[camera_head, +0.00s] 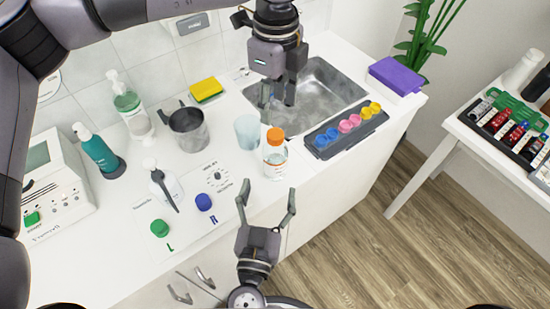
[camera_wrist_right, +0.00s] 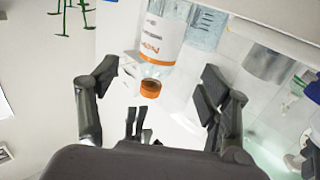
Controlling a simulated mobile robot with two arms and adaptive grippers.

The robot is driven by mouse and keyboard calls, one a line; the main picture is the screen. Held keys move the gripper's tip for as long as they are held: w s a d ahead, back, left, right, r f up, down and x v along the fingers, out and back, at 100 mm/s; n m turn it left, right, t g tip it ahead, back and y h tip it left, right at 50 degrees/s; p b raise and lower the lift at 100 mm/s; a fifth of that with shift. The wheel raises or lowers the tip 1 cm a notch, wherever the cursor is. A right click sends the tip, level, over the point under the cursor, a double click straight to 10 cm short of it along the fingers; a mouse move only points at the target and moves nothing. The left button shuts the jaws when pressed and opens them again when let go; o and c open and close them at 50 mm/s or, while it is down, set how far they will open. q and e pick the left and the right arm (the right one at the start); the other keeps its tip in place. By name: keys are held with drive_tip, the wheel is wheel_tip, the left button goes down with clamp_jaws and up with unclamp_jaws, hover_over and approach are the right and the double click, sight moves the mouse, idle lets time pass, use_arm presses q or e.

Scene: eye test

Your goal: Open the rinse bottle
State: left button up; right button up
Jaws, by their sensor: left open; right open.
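The rinse bottle (camera_head: 274,161), clear with a white label, stands upright on the white counter. Its orange cap (camera_head: 275,136) is on its top. In the right wrist view the bottle (camera_wrist_right: 160,38) and its orange cap (camera_wrist_right: 150,88) show between my right gripper's fingers, apart from both. My left gripper (camera_head: 278,104) is open and empty, pointing down above and behind the cap, by the sink edge. My right gripper (camera_head: 268,188) is open and empty in front of the bottle, at the counter's front edge, its fingers pointing toward the bottle.
A tray of coloured cups (camera_head: 346,130) lies to the right, the sink (camera_head: 318,88) behind.

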sight(273, 168)
drive_tip(key=w, duration=0.3)
drive_tip(key=w+d, duration=0.1)
drive_tip(key=w, duration=0.6)
drive_tip(key=shift+d, duration=0.2)
drive_tip(key=shift+c, duration=0.3)
clamp_jaws()
